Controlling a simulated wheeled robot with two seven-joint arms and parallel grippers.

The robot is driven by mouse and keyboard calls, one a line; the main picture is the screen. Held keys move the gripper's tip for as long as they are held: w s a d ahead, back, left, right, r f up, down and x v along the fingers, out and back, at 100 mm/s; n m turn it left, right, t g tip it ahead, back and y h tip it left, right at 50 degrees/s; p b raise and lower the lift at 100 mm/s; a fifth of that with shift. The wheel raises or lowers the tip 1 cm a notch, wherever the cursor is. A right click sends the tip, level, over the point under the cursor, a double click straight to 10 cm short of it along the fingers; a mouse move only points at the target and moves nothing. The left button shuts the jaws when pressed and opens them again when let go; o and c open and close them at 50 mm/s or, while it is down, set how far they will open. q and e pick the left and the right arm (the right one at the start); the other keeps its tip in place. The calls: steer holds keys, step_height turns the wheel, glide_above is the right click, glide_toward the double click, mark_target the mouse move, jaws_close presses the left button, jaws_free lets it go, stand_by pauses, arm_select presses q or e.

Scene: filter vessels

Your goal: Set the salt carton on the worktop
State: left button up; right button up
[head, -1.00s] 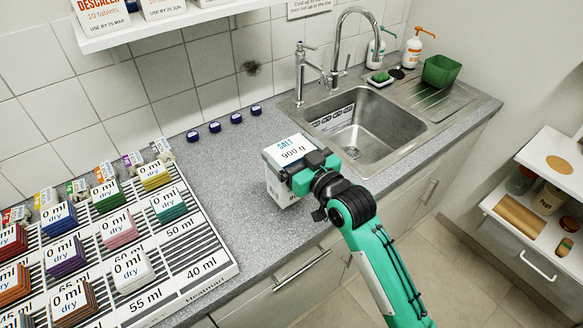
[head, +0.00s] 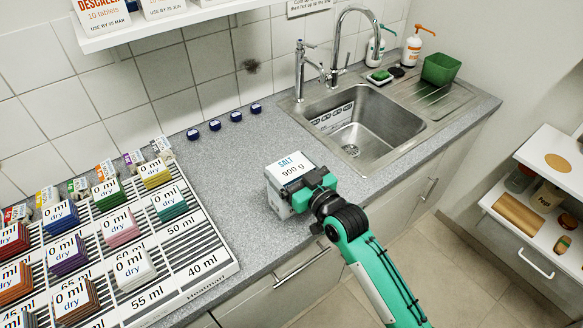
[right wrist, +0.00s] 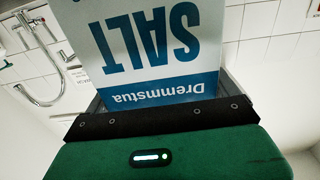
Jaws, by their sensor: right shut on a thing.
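The salt carton (head: 290,168) is a white box with a blue "SALT" label and "900 g" on its top. It is at the worktop's front part, between the striped rack and the sink. My right gripper (head: 316,182) is shut on it from the front right. The carton looks upright and low at the worktop (head: 235,195); whether its base touches cannot be told. In the right wrist view the carton (right wrist: 150,45) fills the space beyond the green gripper body, its lettering upside down. My left gripper is not in view.
A striped rack (head: 205,258) with several coloured "0 ml dry" blocks covers the left of the worktop. Several dark blue caps (head: 214,125) stand near the wall. The steel sink (head: 370,125) and tap are to the right. Worktop between rack and carton is clear.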

steer(key=o, duration=1.8)
steer(key=shift+c, duration=0.2)
steer(key=shift+r, duration=0.1)
steer(key=shift+s+d, duration=0.15)
steer(key=shift+s, duration=0.05)
steer(key=b+v, duration=0.2)
steer(key=v, duration=0.9)
steer(key=shift+s+b, duration=0.2)
steer(key=shift+b, duration=0.1)
steer(key=shift+d, duration=0.1)
